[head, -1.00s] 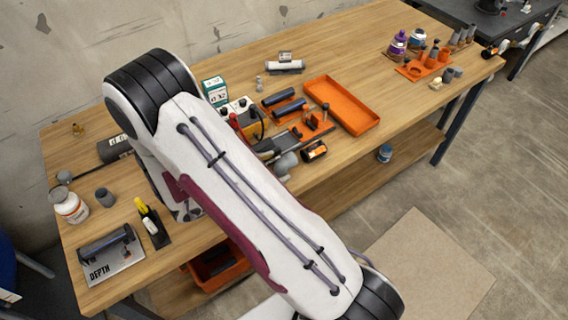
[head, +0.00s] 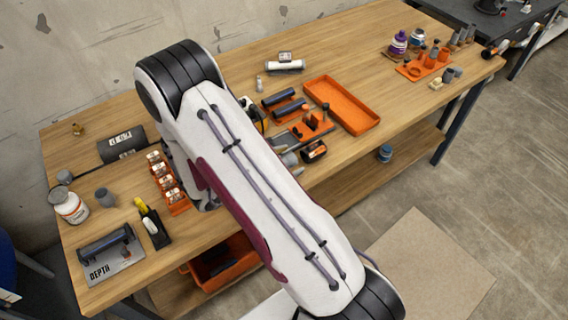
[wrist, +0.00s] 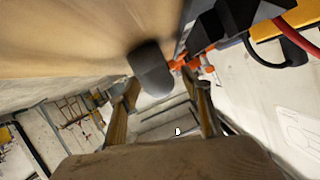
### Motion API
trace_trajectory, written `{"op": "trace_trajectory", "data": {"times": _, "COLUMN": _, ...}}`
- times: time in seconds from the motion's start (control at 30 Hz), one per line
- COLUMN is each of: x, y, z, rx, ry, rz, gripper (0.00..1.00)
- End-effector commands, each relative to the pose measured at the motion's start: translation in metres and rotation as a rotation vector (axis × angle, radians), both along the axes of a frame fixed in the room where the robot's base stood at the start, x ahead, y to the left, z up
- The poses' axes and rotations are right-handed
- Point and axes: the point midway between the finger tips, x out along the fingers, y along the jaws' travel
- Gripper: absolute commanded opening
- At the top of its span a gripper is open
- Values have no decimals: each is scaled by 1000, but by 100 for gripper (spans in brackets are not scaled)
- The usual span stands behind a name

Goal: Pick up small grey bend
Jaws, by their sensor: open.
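A dark grey rounded piece, which looks like the small grey bend (wrist: 152,70), is in the wrist view, at the edge of the wooden surface. My gripper (wrist: 161,82) is open, with its two brown fingers reaching toward the piece. The piece shows near the fingertips, closer to the left one; I cannot tell whether they touch. In the head view a grey fitting (head: 290,159) shows beside my arm, partly hidden, and may be the same piece. My gripper is hidden behind my arm there.
Black and orange fixture parts (wrist: 222,22) lie right of the piece in the wrist view, near a yellow box (wrist: 290,22) with red and black leads. In the head view an orange tray (head: 368,124) and an orange rack of fittings (head: 178,208) stand on the bench (head: 240,62).

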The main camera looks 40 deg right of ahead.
Motion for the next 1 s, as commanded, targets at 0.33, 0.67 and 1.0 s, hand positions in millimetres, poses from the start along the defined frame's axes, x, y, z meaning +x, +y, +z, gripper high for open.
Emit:
{"op": "trace_trajectory", "data": {"times": 0.33, "x": 0, "y": 0, "z": 0, "rx": 0, "ry": 0, "rz": 0, "gripper": 46}}
{"op": "trace_trajectory", "data": {"times": 0.67, "x": 0, "y": 0, "z": 0, "rx": 0, "ry": 0, "rz": 0, "gripper": 8}}
{"op": "trace_trajectory", "data": {"times": 1.0, "x": 0, "y": 0, "z": 4, "rx": 0, "ry": 0, "rz": 0, "gripper": 8}}
